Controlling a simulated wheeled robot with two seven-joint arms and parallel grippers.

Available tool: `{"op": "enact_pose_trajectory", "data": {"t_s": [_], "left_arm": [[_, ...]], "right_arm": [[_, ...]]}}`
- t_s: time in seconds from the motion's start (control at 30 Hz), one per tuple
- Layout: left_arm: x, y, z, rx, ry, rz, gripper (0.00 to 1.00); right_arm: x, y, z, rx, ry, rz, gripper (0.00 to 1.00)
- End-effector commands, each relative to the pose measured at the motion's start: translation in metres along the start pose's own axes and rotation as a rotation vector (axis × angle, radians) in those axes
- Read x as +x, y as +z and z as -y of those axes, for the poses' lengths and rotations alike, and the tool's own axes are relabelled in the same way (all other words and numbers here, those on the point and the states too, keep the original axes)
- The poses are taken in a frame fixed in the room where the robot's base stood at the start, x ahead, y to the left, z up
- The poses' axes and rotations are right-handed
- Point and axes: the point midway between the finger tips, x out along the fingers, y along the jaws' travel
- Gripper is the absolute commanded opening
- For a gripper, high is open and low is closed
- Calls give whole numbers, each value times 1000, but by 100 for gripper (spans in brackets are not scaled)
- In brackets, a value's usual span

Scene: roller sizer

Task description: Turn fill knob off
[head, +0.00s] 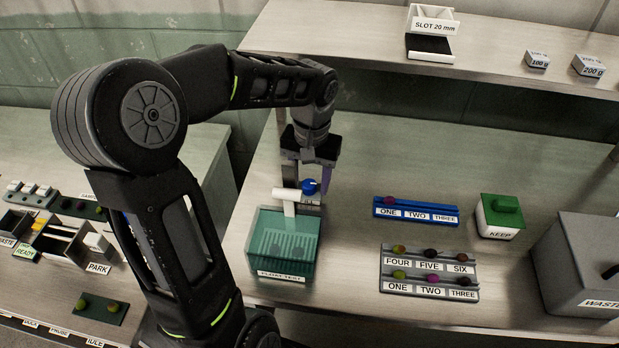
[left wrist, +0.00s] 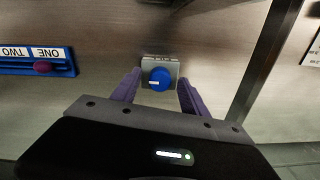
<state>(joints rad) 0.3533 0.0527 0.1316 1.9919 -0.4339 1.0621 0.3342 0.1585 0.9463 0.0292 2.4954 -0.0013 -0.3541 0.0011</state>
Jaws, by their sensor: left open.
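The fill knob (head: 310,187) is a round blue knob with a pale mark, on a small grey box (head: 311,202) behind the green tank. In the left wrist view the blue knob (left wrist: 161,79) sits near the middle, on its grey box (left wrist: 147,66). My left gripper (head: 308,181) is open above the box. Its two purple fingers stand on either side of the knob in the left wrist view (left wrist: 159,85), with gaps that seem to remain; contact cannot be told. The label on the box is partly hidden and unreadable. My right gripper is not in view.
A green see-through tank (head: 283,255) with a white spout (head: 288,198) stands just in front of the knob. A blue rack (head: 415,210), a grey rack (head: 430,270), a green-lidded box (head: 500,217) and a waste bin (head: 580,265) stand to the right. A shelf (head: 350,40) runs behind.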

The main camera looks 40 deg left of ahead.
Motion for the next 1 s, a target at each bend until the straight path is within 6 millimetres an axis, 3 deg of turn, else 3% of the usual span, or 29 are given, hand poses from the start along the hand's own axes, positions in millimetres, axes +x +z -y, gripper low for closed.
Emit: {"op": "enact_pose_trajectory", "data": {"t_s": [0.13, 0.77, 1.0], "left_arm": [[0, 0, 0, 0, 0, 0, 51], [0, 0, 0, 0, 0, 0, 0], [0, 0, 0, -2, 0, 0, 0]], "right_arm": [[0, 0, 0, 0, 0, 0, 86], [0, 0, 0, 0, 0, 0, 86], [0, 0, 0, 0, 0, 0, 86]]}}
